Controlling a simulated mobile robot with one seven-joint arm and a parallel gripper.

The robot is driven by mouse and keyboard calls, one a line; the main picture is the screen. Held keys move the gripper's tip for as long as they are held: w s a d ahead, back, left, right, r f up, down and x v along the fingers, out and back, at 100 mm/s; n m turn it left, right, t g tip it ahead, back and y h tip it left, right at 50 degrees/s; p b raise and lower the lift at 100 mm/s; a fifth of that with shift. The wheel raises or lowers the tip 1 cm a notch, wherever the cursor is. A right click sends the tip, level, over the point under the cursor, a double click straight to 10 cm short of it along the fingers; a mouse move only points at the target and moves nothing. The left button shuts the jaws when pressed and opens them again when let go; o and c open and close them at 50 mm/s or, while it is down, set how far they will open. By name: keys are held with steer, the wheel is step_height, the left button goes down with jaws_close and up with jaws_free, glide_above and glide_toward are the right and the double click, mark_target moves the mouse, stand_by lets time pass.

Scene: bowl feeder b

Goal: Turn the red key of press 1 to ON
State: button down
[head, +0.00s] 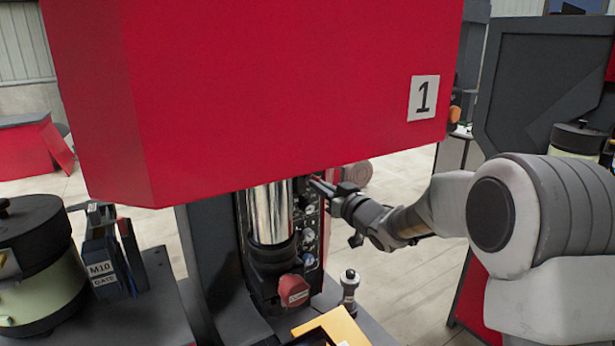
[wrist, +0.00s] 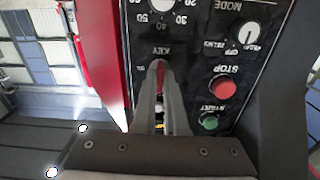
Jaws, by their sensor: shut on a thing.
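Press 1 (head: 270,90) is the big red machine with a "1" plate that fills the upper head view. Its dark control panel (head: 309,232) stands below, beside a shiny steel column. In the wrist view the panel (wrist: 195,60) appears upside down, with a KEY label above the fingertips. My gripper (head: 320,186) reaches the panel from the right. In the wrist view my gripper (wrist: 158,70) is shut on the red key (wrist: 160,77), a thin red strip between the fingers. The fingers hide most of the key and its position marks, so its setting cannot be read.
A red round part (head: 293,290) and a small post (head: 349,290) stand below the panel.

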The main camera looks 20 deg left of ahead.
steer(key=shift+m+p, duration=1.65)
steer(key=shift+m, duration=0.65)
steer(key=shift+m+p, duration=1.85)
steer(key=shift+m, duration=0.65)
